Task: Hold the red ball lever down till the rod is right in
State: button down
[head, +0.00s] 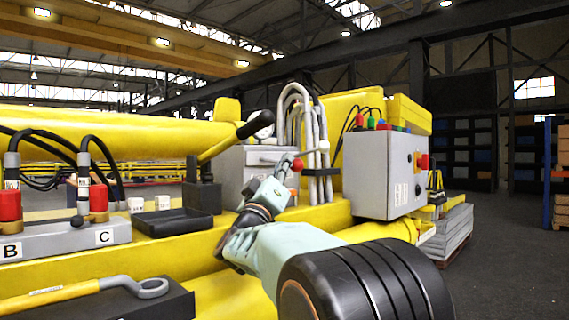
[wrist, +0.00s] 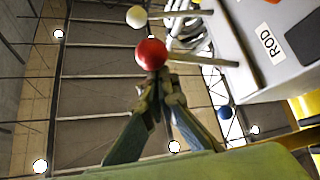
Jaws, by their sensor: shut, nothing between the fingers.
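The red ball lever (wrist: 151,54) shows in the wrist view, its ball just beyond my fingertips and its pale stem running right to a grey box. In the head view the red ball (head: 297,164) is at the tip of my gripper (head: 285,168). My gripper, also in the wrist view (wrist: 160,82), is shut with nothing between its fingers. The fingertips are at or very close to the ball; I cannot tell whether they touch. I cannot make out the rod in either view.
A white ball lever (wrist: 137,16) and a blue ball lever (wrist: 224,112) flank the red one. The grey box (wrist: 230,20) carries a label reading ROD. Grey hoses (head: 300,95) rise behind the levers. A grey control box (head: 385,175) stands to the right, and a black-gripped handle (head: 255,124) to the left.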

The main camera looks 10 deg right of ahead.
jog(key=shift+d+f, duration=0.15)
jog(key=shift+f, duration=0.15)
jog(key=v, duration=1.1)
jog(key=shift+s+a, duration=0.35)
jog(key=shift+a, duration=0.05)
jog(key=shift+r, duration=0.1)
